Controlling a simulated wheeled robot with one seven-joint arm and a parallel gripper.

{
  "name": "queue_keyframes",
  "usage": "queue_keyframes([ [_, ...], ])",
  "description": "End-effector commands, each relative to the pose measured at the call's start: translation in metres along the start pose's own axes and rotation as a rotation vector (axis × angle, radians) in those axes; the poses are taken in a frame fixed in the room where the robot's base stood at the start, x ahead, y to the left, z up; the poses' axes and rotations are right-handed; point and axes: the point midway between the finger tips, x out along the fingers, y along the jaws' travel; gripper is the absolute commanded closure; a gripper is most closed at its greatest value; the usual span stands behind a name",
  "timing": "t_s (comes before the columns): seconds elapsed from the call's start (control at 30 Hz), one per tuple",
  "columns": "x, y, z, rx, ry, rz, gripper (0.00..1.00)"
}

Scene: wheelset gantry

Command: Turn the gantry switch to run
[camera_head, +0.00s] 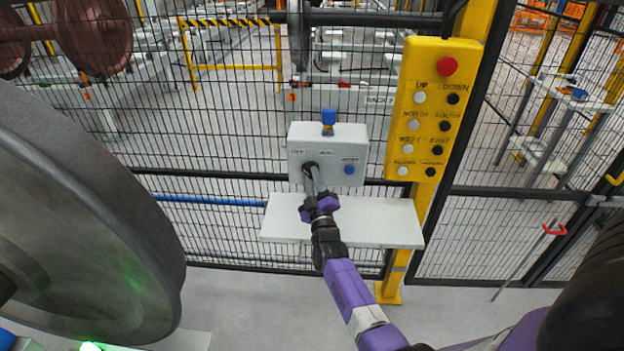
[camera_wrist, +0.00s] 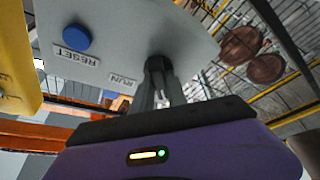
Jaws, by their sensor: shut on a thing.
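My gripper (camera_head: 313,176) is shut on the switch. In the wrist view the black switch (camera_wrist: 157,64) sits between the fingertips (camera_wrist: 160,82). A RUN label (camera_wrist: 123,79) is beside it. The way the switch points is hidden.
A blue RESET button (camera_head: 349,169) is right of the switch, and a blue knob (camera_head: 328,116) tops the box. A yellow button panel (camera_head: 430,110) with a red stop button stands at right. The white shelf (camera_head: 390,225) is below. A large wheel (camera_head: 80,210) fills the left.

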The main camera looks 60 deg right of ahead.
Motion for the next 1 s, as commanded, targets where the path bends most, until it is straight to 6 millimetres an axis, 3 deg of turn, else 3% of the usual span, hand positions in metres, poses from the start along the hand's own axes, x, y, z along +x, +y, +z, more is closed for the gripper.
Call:
queue_keyframes([
  [0.27,-0.0007,-0.0050,0.0009,0.154,0.003,0.063,1.00],
  [1.0,0.0007,-0.0072,-0.0021,0.799,0.001,0.329,1.00],
])
